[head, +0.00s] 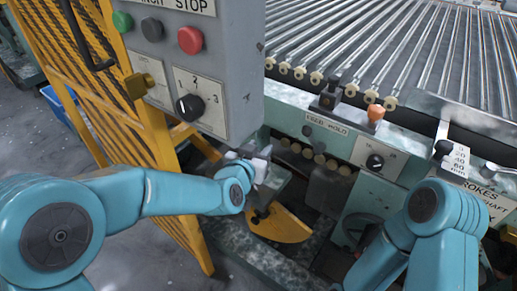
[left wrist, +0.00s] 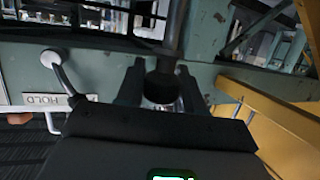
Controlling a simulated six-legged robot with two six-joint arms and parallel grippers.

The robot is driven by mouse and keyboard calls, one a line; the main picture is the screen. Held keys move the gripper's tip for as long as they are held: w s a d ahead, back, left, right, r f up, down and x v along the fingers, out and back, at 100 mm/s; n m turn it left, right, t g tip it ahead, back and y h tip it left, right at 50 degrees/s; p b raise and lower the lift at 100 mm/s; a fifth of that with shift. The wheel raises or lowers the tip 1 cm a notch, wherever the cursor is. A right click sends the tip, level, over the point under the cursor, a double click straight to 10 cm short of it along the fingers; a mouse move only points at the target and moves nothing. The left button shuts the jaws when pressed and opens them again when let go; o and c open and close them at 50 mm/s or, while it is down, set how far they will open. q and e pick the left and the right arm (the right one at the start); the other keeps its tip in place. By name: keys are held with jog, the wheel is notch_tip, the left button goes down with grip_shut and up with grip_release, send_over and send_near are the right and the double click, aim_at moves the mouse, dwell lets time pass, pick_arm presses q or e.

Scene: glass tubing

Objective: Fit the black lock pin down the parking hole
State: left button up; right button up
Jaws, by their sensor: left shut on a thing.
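My left gripper (head: 260,160) is beside the lower right corner of the grey control box, above a yellow curved plate (head: 285,229). In the left wrist view, its dark fingers (left wrist: 161,92) are on either side of the round black end of the lock pin (left wrist: 162,86), and the gripper is shut on it. A dark rod shows directly above this end. In the head view the pin cannot be told clearly from the dark parts under the gripper. I cannot make out the parking hole. My right arm shows at lower right, but its gripper is not visible.
The grey control box (head: 209,62) with buttons and a dial hangs close above my left gripper. A yellow mesh guard (head: 85,75) stands to the left. The machine's green panel (head: 345,146) and rollers (head: 375,45) lie to the right.

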pick_arm(q)
jog(key=shift+f+b, duration=1.4)
jog(key=shift+f, duration=0.55)
jog(key=shift+b, duration=0.35)
dwell(0.4)
jog(key=shift+f+b, duration=0.4)
jog(key=shift+f+b, duration=1.95)
jog(key=shift+f, duration=0.15)
jog(key=shift+f+b, duration=0.95)
jog(key=shift+f, duration=0.1)
jog(key=o, duration=1.1)
